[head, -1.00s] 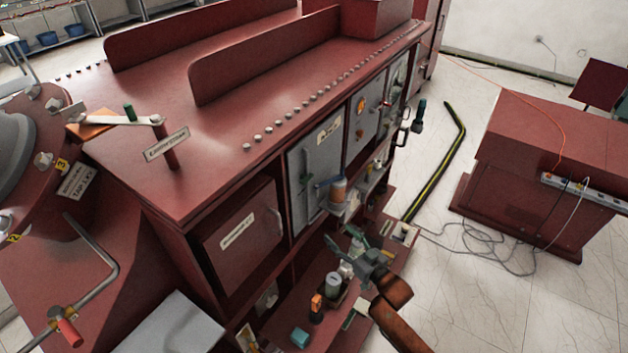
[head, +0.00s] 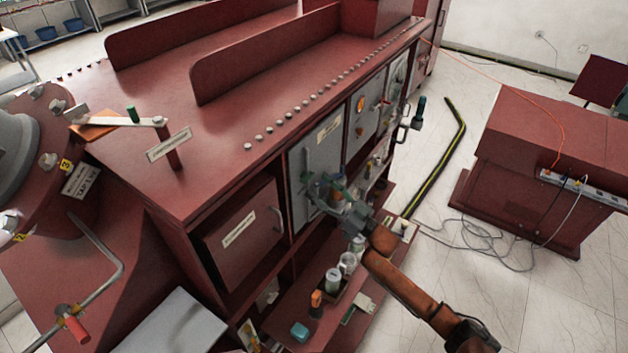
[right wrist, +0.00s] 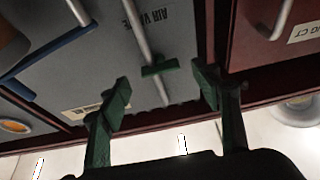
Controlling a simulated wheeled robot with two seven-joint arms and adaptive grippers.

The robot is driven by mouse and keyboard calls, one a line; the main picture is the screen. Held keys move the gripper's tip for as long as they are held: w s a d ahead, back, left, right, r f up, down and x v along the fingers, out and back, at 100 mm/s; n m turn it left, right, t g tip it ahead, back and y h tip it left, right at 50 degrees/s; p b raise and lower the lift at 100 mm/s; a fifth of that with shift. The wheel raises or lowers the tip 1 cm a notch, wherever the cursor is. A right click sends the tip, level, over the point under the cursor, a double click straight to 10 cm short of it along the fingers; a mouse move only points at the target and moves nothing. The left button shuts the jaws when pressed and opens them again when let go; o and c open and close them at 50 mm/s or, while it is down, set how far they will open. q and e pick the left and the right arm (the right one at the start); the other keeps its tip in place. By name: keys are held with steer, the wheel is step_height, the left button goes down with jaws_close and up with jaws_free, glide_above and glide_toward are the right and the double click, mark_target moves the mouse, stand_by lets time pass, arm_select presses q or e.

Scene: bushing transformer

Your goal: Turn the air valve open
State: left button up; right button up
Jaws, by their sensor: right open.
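The air valve's small green handle (right wrist: 160,67) sits across a thin grey pipe on a grey panel (right wrist: 100,35) in the right wrist view. Part of a label reading "AIR VA" shows beside the pipe. My right gripper (right wrist: 162,92) is open, with one green fingertip on each side of the handle and a gap to each. In the head view my right gripper (head: 335,190) is in front of the lower part of the grey panel (head: 325,140) and hides much of the fittings there. My left gripper is not in view.
A blue lever (right wrist: 45,55) lies left of the valve in the right wrist view. A red door with a handle (right wrist: 275,20) is to the right. Below my right arm, a shelf holds jars (head: 333,280) and small items.

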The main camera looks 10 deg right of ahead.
mark_target(306, 177)
steer(key=shift+p+x, duration=0.35)
steer(key=shift+x, duration=1.1)
steer(key=c, duration=1.2)
